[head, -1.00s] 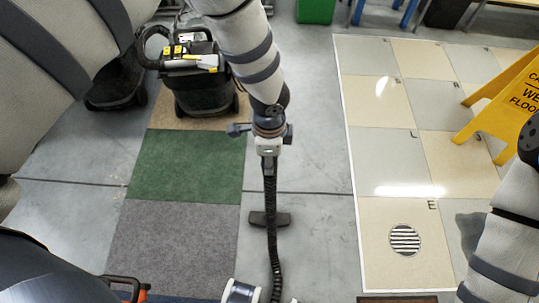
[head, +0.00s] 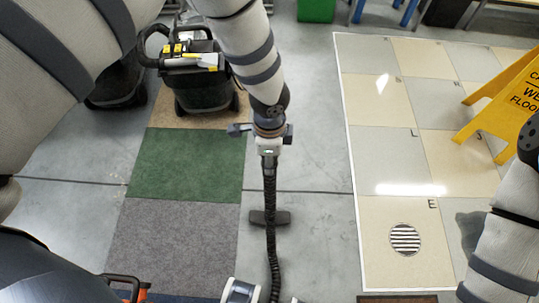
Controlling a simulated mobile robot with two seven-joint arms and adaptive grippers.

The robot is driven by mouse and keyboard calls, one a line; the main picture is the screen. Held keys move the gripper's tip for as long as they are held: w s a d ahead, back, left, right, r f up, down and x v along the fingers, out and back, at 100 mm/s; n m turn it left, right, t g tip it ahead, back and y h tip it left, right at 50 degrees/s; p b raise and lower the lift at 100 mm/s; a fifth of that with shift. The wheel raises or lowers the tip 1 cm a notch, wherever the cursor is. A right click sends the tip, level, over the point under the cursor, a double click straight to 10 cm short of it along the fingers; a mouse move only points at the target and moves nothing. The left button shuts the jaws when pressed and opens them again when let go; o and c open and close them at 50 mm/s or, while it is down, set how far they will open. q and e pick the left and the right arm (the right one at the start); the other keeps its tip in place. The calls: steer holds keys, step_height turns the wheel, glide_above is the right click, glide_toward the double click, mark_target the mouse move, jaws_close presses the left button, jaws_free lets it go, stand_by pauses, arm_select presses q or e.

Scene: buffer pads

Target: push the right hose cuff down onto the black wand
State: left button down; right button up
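My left gripper (head: 268,165) points down at mid-view and appears shut on the upper end of the black ribbed hose, where the hose cuff is mostly hidden by the fingers. The black hose (head: 271,240) hangs from there to the bottom edge. A dark floor tool (head: 284,218) lies on the grey floor behind the hose. The black wand cannot be told apart from the hose and gripper, so I cannot tell how far the cuff sits on it. My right arm shows at the right edge, but its gripper is not clearly in view.
A black-and-yellow cleaning machine (head: 203,92) stands at the back left on carpet tiles (head: 186,165). A yellow wet-floor sign (head: 507,105) stands on pale tiles (head: 383,222) at right. White-and-dark parts (head: 240,291) cut the bottom edge. Grey floor around the floor tool is clear.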

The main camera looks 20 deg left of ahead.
arm_select(q)
steer(key=shift+f, duration=0.2)
steer(key=c, duration=1)
jaws_free()
